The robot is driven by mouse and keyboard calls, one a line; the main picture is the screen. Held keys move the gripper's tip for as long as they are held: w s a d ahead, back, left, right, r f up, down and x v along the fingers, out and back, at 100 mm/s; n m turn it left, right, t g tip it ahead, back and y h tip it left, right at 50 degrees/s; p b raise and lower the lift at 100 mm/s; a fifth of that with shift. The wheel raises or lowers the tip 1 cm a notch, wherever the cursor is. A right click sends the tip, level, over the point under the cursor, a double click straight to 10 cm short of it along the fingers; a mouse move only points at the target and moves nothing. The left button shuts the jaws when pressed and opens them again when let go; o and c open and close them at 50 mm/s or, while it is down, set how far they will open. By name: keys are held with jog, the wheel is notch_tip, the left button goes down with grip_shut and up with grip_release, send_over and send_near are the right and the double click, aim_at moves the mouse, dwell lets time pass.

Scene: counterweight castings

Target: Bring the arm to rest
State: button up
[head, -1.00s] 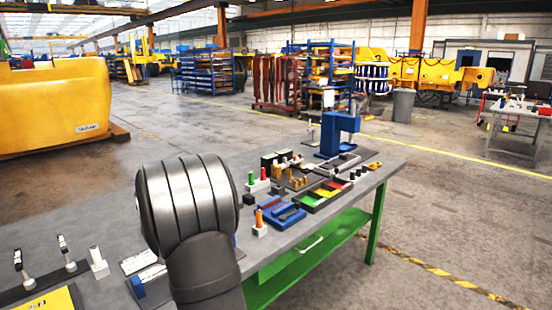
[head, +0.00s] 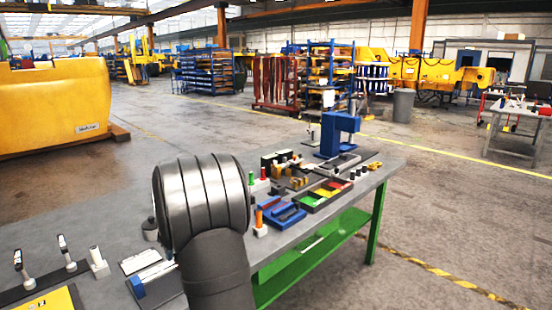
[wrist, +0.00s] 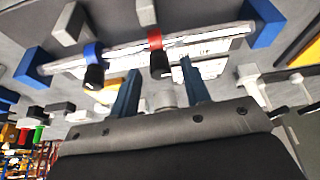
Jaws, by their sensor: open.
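My gripper (wrist: 160,66) shows in the wrist view with its two blue fingers apart and nothing clearly held between them. Beyond the fingers is a long clear bar or tray with a blue end block (wrist: 265,22). Two black knobs show there, one with a blue band (wrist: 94,68) and one with a red band (wrist: 157,60). I cannot tell how far the fingers are from them. In the head view my arm rises over the near part of the grey workbench (head: 300,232) and hides the gripper.
On the bench to the right stand a blue press (head: 339,132), a tray of coloured bins (head: 325,195) and a blue block (head: 284,215).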

jog(key=n+g, duration=0.1)
jog(key=n, duration=0.2)
jog(key=shift+w+n+y, duration=0.15)
jog(key=shift+n+y, duration=0.15)
jog(key=shift+y, duration=0.1)
jog(key=shift+w+d+n+g, duration=0.1)
jog(key=shift+n+g, duration=0.6)
jog(key=shift+n, duration=1.1)
